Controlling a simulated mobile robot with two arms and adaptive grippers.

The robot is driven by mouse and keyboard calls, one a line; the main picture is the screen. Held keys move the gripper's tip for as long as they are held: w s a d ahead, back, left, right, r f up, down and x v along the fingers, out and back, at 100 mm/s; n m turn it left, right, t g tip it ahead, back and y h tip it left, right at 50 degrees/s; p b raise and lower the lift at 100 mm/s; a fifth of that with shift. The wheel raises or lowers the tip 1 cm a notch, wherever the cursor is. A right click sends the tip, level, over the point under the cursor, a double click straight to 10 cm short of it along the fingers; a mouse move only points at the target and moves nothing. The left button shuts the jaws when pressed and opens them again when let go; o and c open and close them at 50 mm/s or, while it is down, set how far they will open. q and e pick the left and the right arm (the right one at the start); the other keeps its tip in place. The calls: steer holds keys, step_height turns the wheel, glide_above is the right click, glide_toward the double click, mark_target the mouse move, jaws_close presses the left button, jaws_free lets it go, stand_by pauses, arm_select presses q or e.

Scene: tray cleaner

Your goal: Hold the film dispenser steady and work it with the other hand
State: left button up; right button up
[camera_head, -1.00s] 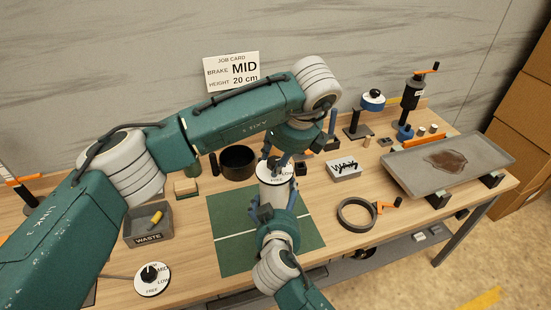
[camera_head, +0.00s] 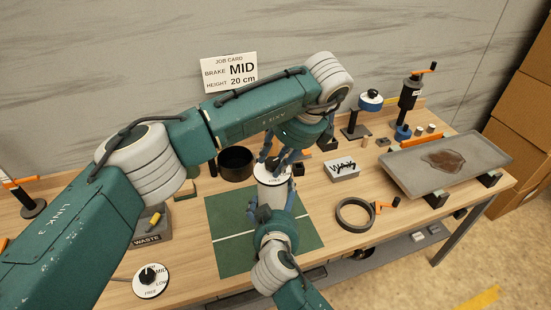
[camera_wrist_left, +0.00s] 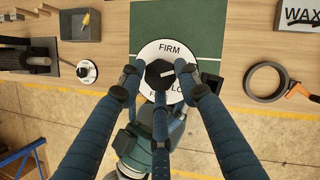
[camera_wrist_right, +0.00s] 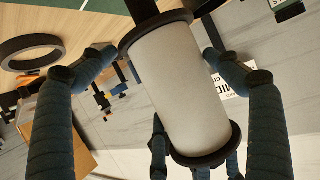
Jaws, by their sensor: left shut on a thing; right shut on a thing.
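The film dispenser (camera_head: 271,196) is a white upright cylinder on the green mat (camera_head: 230,257). In the right wrist view the white roll (camera_wrist_right: 182,88) shows between dark end rims. Its top dial (camera_wrist_left: 170,50) reads FIRM; the other words are partly hidden. My left gripper (camera_head: 273,163) reaches down from above and is shut on the black dial knob (camera_wrist_left: 158,75), which has a white pointer mark. My right gripper (camera_head: 269,212) comes from the front, below the left, and is shut around the dispenser body, one finger on each side.
The job card (camera_head: 229,71) reads BRAKE MID, HEIGHT 20 cm. A black bowl (camera_head: 237,163) is behind. A black ring (camera_head: 355,214), WAX block (camera_head: 342,171) and grey tray (camera_head: 403,176) stand right.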

arm_select(q)
steer(key=shift+w+r, duration=0.1)
steer(key=shift+w, duration=0.1)
arm_select(e)
steer(key=shift+a+r, duration=0.15)
steer(key=shift+a, duration=0.1)
arm_select(q)
steer(key=o, duration=1)
steer(key=shift+o, duration=0.5)
steer(key=shift+s, duration=0.1)
arm_select(e)
steer(key=shift+d, duration=0.1)
arm_select(q)
steer(key=v, duration=1.2)
arm_select(e)
steer(key=shift+d, duration=0.1)
arm_select(q)
steer(key=shift+a, duration=0.1)
arm_select(e)
steer(key=o, duration=1.5)
steer(key=shift+s, duration=0.15)
